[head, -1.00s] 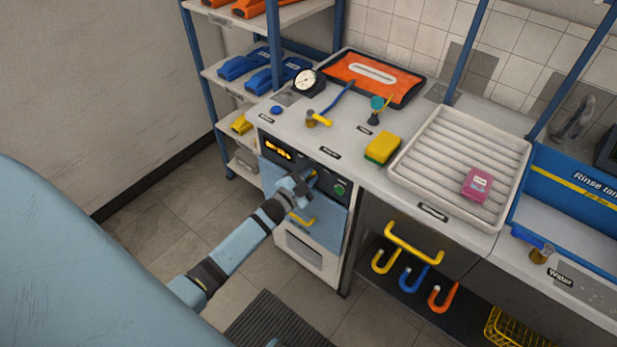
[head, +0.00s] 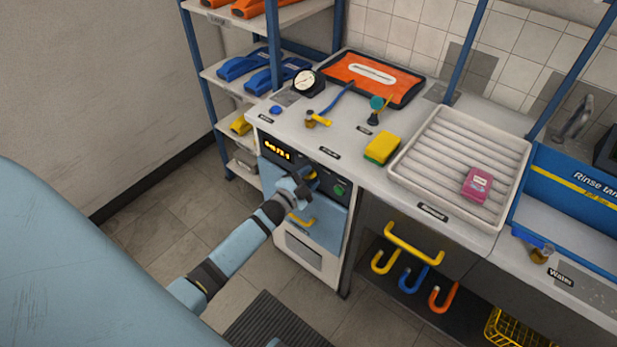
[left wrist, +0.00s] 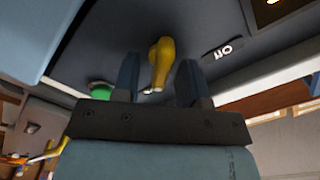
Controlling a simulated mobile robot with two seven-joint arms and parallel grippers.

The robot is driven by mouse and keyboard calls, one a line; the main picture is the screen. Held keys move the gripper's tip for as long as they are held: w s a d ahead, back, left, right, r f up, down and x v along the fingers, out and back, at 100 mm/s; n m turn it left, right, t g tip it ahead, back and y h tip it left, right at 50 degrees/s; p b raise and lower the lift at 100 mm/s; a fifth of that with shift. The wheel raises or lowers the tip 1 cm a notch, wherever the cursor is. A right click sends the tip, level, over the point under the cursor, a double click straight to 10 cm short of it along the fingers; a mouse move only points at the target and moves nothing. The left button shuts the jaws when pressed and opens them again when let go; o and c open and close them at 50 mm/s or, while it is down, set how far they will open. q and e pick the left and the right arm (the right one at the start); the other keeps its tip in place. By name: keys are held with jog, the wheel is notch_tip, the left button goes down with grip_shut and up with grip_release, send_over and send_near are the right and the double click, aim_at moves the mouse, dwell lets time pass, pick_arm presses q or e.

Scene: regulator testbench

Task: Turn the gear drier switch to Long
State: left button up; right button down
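The drier (head: 326,222) is a blue and white cabinet under the counter, with a dark control panel at its top. The yellow switch (left wrist: 161,62) on that panel stands between the two fingers of my left gripper (left wrist: 160,82) in the left wrist view. The fingers are apart, with visible gaps beside the switch; the right-hand one looks closer. In the head view my left gripper (head: 304,181) is at the panel and partly covers the switch (head: 312,174). The switch's setting is not readable. My right gripper is not in view.
A green button (head: 339,190) is right of the switch, and a lit display (head: 277,149) is left of it. A yellow handle (head: 302,220) is below the panel. The counter edge overhangs just above. A yellow sponge (head: 382,148) and a white ribbed tray (head: 398,180) stand on the counter.

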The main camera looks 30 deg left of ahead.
pick_arm(q)
jog(key=shift+s, duration=0.1)
jog(key=s+a, duration=0.1)
jog(key=s, duration=1.2)
jog(key=shift+s, duration=0.3)
